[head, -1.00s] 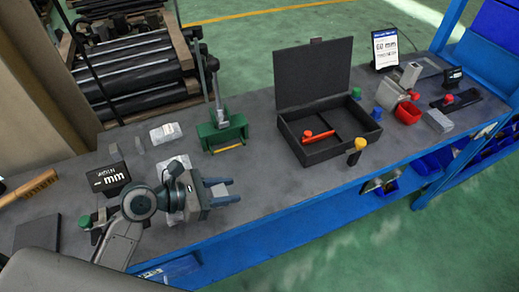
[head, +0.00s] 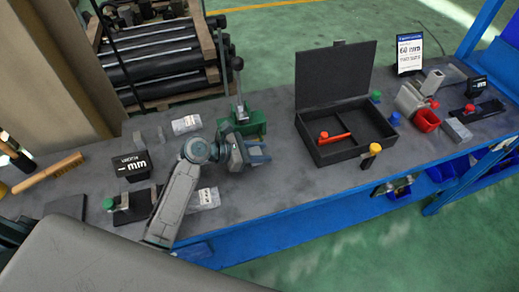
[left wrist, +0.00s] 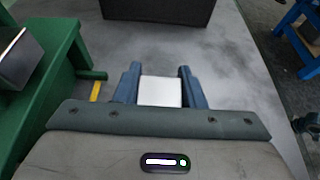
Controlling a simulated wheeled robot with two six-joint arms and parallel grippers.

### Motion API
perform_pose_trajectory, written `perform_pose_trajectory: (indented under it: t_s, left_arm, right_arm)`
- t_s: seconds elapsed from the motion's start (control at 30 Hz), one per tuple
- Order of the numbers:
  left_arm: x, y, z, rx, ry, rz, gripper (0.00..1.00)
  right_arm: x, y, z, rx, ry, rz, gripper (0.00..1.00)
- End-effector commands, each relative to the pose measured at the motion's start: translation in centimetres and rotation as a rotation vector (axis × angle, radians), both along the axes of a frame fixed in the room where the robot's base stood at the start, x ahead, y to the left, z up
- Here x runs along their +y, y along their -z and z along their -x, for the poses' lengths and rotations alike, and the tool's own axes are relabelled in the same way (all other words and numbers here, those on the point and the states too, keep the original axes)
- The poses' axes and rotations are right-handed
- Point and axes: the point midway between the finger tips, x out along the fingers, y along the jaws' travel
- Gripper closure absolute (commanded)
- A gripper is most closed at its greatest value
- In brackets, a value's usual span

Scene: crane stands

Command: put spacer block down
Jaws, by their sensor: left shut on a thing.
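My left gripper (head: 262,154) is over the workbench, just in front of the green clamp fixture (head: 243,122). In the left wrist view its two blue fingers (left wrist: 160,88) are shut on a pale grey spacer block (left wrist: 160,92). The block's flat face shows between the fingers; its underside is hidden, so I cannot tell whether it touches the bench. The green fixture also shows at the left of the wrist view (left wrist: 42,85). My right gripper is not in view.
An open black case (head: 345,152) with a red-handled tool (head: 334,138) stands right of the gripper. A display reading "mm" (head: 132,166) and a wooden-handled tool (head: 48,174) are at the left.

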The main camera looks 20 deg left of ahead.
Motion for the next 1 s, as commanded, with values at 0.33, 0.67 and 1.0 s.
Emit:
perform_pose_trajectory:
  t_s: [0.33,0.67,1.0]
  left_arm:
    - [0.0,0.3,0.0,-0.001,-0.001,0.001,0.91]
    - [0.0,0.3,0.0,-0.001,-0.001,0.001,0.42]
    - [2.1,-1.5,1.5,0.002,0.0,-0.003,0.42]
  right_arm:
    - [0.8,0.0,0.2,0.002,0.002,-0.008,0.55]
    - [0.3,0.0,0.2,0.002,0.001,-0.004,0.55]
    - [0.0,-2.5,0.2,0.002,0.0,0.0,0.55]
